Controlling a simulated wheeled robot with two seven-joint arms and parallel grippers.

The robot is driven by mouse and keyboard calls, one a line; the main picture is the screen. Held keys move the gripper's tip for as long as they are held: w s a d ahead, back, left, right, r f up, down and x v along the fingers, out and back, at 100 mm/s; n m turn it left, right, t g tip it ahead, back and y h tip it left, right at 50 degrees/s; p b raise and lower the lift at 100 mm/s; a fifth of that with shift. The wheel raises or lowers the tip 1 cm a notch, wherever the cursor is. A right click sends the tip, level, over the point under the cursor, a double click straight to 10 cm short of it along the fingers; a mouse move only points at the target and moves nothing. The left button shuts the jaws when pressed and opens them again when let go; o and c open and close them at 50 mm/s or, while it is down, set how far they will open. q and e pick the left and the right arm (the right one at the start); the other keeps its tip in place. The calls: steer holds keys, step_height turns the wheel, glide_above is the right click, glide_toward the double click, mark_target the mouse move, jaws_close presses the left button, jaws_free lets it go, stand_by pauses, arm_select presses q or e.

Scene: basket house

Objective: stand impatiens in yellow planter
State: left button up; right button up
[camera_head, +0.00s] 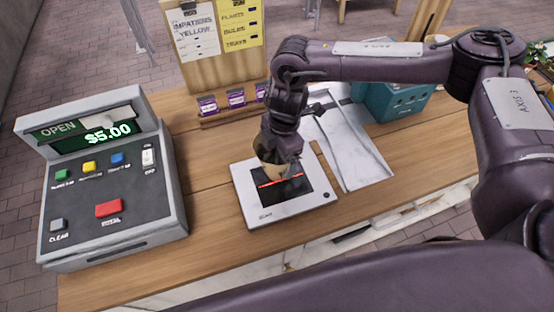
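My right arm comes in from the right, and its gripper (284,152) points down over the flat scanner. A small tan pot (268,172) is at its fingers and looks gripped, just above the scanner's dark window; the arm and gripper hide much of it. I cannot make out a plant in the pot. No yellow planter can be made out. A sign (195,30) at the back reads "IMPATIENS YELLOW". My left gripper is out of view.
The white scanner (305,202) shows a red line. A grey register (112,180) reading $5.00 stands at left. Purple packets (236,97) sit on a rack behind. A pale sheet (350,150) and a teal box (395,100) lie right. Green leaves (541,60) show at the right edge.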

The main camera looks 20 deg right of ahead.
steer(key=c, duration=1.1)
steer(key=shift+c, duration=0.7)
steer(key=shift+r, duration=0.1)
